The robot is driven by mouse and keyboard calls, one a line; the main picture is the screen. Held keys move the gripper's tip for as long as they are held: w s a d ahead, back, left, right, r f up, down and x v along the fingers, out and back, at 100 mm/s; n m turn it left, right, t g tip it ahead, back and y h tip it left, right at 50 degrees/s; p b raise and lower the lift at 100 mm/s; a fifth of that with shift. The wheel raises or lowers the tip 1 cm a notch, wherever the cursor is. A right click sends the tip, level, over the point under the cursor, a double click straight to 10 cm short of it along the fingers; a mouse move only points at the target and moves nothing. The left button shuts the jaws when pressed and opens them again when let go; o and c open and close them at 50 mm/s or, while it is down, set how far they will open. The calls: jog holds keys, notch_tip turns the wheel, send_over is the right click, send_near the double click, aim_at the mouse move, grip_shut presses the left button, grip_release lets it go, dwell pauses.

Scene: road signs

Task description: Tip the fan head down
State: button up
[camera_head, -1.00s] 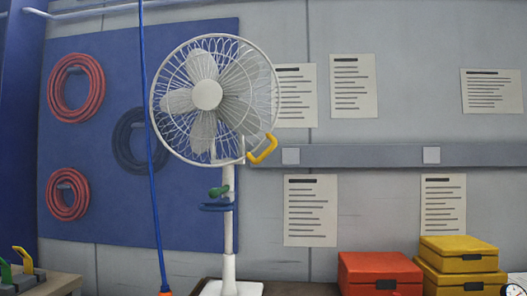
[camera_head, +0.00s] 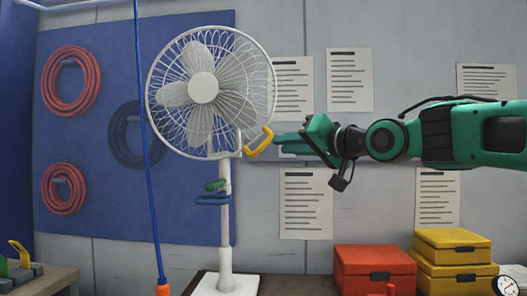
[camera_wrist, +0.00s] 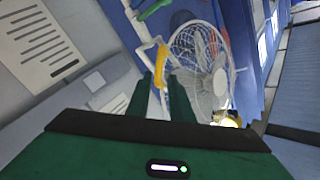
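The white fan (camera_head: 203,88) stands on a pole at the left of centre, its caged head roughly upright and facing forward and a little left. A yellow handle (camera_head: 258,142) sticks out at the lower right of the head. My green gripper (camera_head: 280,142) reaches in from the right, its fingertips close by the handle. In the wrist view, the fan head (camera_wrist: 198,68) and the yellow handle (camera_wrist: 180,102) lie ahead of my gripper (camera_wrist: 166,82). The fingers look apart, with the handle near the right one. I cannot tell whether they touch it.
A green knob (camera_head: 216,185) and a blue clamp (camera_head: 213,199) sit on the fan pole. A blue hanging cable (camera_head: 149,150) runs down left of the fan. Red (camera_head: 374,268) and yellow boxes (camera_head: 452,246) stand at the lower right. A wall with papers is behind.

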aim_at(265, 146)
jog(key=x, duration=1)
jog(key=shift+w+f, duration=0.1)
jog(key=shift+f, duration=0.05)
grip_shut()
